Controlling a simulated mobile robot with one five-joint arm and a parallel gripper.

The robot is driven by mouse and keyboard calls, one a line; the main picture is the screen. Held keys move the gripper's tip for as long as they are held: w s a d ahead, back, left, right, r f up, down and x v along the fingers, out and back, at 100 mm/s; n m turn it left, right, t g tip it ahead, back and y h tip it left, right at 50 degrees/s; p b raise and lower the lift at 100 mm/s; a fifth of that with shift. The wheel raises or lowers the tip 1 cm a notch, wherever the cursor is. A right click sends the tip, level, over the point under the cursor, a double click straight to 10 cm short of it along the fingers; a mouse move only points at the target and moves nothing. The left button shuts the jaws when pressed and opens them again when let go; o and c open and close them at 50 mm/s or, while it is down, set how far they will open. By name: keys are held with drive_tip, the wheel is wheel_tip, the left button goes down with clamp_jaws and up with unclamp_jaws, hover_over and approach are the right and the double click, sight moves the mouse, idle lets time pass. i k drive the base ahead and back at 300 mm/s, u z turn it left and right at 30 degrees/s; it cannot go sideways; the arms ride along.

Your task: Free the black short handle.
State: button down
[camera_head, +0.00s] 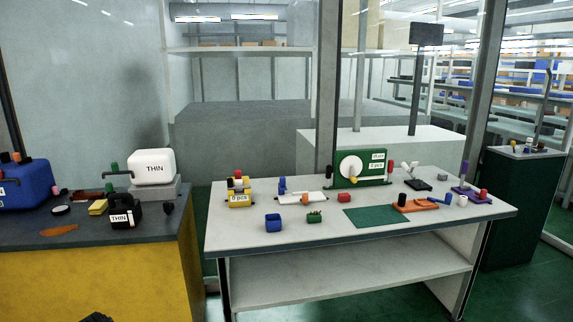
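A short black cylinder (402,199), which may be the black short handle, stands at the left end of an orange fixture (416,207) on the white table. It is too small to tell how it is held. A bent black bar (117,173) also sticks out left of the white THIN box (153,166) on the dark bench. I cannot tell for sure which one is the task's handle. My gripper's fingers do not show. Only a dark shape, probably part of my arm, shows at the bottom left edge.
The white table (330,240) also holds a green machine (375,168), a blue bin (273,223), a green mat (378,218) and a purple stand (472,196). The dark-topped bench (60,246) holds a blue box (24,186) and a black THIN container (122,217). A narrow gap separates bench and table.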

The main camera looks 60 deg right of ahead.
sight(328, 168)
drive_tip(key=u, duration=0.5)
drive_tip(key=k, duration=1.2)
drive_tip(key=z, duration=1.5)
drive_tip(key=i, duration=0.45)
drive_tip(key=u, duration=0.05)
